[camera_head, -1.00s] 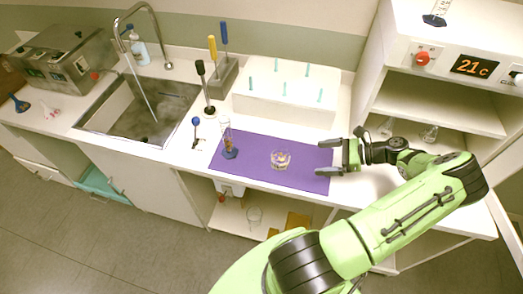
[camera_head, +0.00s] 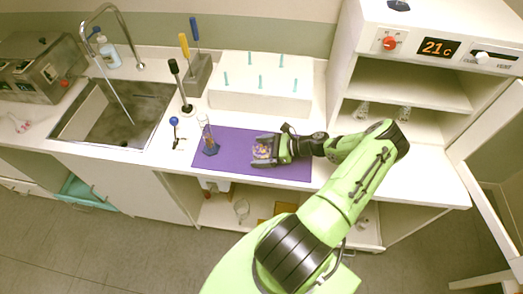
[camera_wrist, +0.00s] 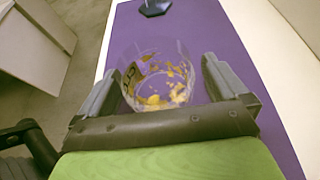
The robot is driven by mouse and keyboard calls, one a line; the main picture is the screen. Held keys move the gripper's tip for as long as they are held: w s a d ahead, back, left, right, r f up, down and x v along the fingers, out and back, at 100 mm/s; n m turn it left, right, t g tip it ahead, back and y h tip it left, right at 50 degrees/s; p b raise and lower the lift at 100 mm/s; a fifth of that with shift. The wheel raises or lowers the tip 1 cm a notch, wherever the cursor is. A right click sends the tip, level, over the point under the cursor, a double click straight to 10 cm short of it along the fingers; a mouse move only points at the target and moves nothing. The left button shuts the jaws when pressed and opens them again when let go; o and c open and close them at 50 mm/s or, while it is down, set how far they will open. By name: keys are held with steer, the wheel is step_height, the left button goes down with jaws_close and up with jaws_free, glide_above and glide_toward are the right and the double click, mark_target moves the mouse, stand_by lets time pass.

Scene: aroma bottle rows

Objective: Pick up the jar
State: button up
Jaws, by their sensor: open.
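The jar (camera_head: 262,151) is a small clear glass with yellow-orange bits inside. It stands on the purple mat (camera_head: 235,148). In the wrist view the jar (camera_wrist: 158,85) sits between the two fingers of my gripper (camera_wrist: 160,90), with a gap on the right and little or no visible gap on the left. My gripper (camera_head: 264,149) also shows in the head view, low over the mat, its fingers on either side of the jar. The fingers are open. The jar's near lower part is hidden by the gripper's palm.
A glass cylinder with a blue base (camera_head: 209,140) stands on the mat left of my gripper. A white rack with teal pegs (camera_head: 260,98) is behind the mat. A white cabinet (camera_head: 420,95) with an open door is at the right. A sink (camera_head: 115,112) lies left.

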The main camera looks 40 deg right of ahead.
steer(key=shift+r, duration=0.1)
steer(key=c, duration=1.1)
